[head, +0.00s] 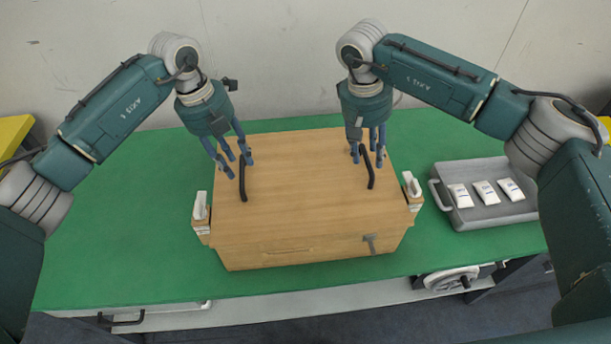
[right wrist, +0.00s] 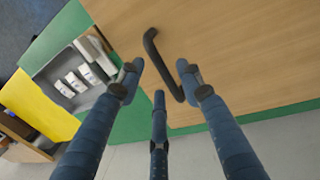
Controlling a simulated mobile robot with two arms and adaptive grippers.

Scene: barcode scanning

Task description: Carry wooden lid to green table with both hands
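The wooden lid (head: 305,170) lies on top of a wooden box (head: 310,245) on the green table (head: 115,225). It has two black handles, a left one (head: 242,182) and a right one (head: 369,168). My left gripper (head: 232,168) is open and empty above the far end of the left handle. My right gripper (head: 367,155) is over the far part of the right handle. In the right wrist view the fingers of my right gripper (right wrist: 160,85) are spread, with the right handle (right wrist: 160,60) between and beyond them, not gripped.
A grey tray (head: 485,220) with several white packets (head: 485,192) stands right of the box. White clips (head: 200,207) stick out at the box's sides. The table's left part is clear. A wall (head: 280,60) rises behind the table.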

